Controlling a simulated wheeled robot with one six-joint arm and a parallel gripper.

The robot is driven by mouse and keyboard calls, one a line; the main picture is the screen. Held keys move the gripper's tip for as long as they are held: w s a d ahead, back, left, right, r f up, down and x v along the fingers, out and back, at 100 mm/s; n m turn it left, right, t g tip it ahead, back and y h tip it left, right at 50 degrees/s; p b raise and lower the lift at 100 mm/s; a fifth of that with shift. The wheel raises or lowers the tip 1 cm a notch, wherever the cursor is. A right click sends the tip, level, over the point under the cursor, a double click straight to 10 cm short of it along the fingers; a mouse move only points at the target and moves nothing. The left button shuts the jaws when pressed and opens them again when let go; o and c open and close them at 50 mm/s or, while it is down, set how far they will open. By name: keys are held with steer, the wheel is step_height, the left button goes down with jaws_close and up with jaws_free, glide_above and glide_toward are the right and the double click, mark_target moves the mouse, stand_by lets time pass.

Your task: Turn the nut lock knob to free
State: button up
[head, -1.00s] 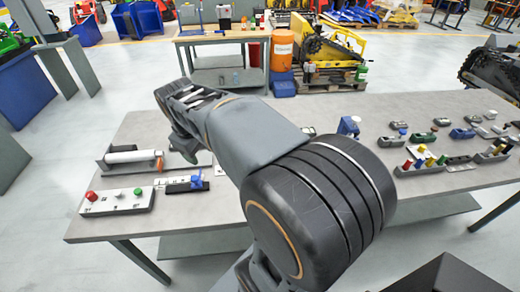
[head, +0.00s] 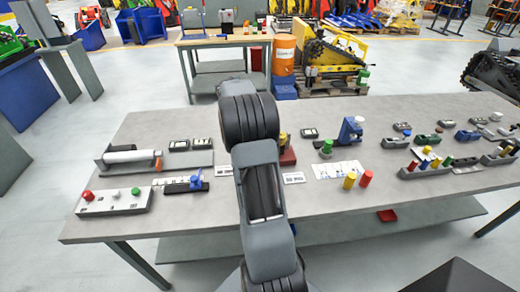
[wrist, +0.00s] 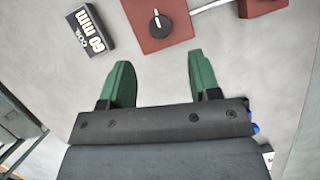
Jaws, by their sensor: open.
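A red block (wrist: 153,24) with a round black knob (wrist: 156,23) on its face is at the top of the wrist view. The knob has a white pointer line directed up in the picture. I cannot read any lock or free marking beside it. My gripper (wrist: 162,76) is open and empty, with its two green fingers apart. The knob lies beyond the fingertips, roughly in line with the gap, and nothing touches it. In the head view my arm hides the gripper, and part of a red fixture (head: 288,157) shows just right of the arm.
A black label block (wrist: 90,30) lies left of the red block. A thin rod (wrist: 209,6) runs right to another red piece (wrist: 262,6). On the bench (head: 340,208) are a button box (head: 113,201) at left, a blue device (head: 351,130) and red and yellow cylinders (head: 365,178) at right.

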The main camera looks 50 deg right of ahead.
steer(key=x, duration=0.8)
steer(key=shift+s+f, duration=0.1)
steer(key=shift+f, duration=0.15)
steer(key=shift+c, duration=0.3)
steer(key=c, duration=0.9)
steer(key=shift+o, duration=0.2)
